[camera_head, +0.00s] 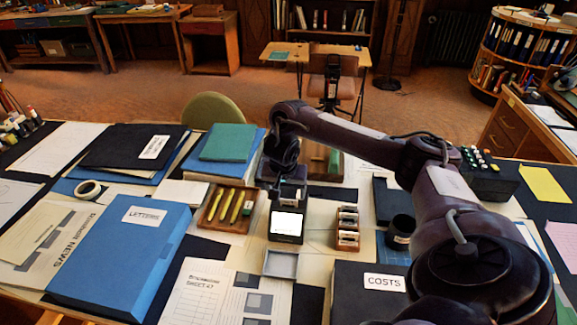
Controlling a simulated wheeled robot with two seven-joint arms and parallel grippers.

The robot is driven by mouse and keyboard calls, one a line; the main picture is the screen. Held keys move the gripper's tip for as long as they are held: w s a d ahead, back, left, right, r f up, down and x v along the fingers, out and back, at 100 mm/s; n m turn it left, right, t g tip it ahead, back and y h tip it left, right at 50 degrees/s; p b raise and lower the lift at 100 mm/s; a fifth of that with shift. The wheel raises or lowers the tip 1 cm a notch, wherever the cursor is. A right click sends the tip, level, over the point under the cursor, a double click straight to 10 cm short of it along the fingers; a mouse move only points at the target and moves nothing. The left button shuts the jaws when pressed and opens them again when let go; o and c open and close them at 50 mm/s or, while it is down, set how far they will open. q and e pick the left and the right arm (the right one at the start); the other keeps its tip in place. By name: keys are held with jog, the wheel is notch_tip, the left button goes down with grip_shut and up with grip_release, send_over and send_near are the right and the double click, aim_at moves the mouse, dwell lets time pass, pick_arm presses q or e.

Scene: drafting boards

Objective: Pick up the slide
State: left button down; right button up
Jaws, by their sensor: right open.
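A small dark square with a bright white face (286,223) is near the middle of the drafting table. It looks like the slide or a lit viewer for it; I cannot tell which. My right gripper (287,198) comes in from the right and hangs just behind and above this square, pointing down. It is open, and I see nothing held in it. The fingertips are small and dark, and whether they touch the square is not clear. My left gripper is out of view.
A wooden tray with yellow pens (208,224) stands left of the square. A shallow grey tray (281,264) lies in front. A small wooden rack (347,227) and a black cup (400,230) stand right. A blue LETTERS box (125,255) and black COSTS folder (350,300) flank the front.

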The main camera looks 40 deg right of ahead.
aim_at(289, 200)
jog(key=x, duration=0.5)
jog(key=shift+s+d+f+b, duration=0.1)
jog(key=shift+s+d+b, duration=0.1)
jog(key=shift+b, duration=0.1)
jog(key=shift+c, duration=0.3)
jog(key=c, duration=1.1)
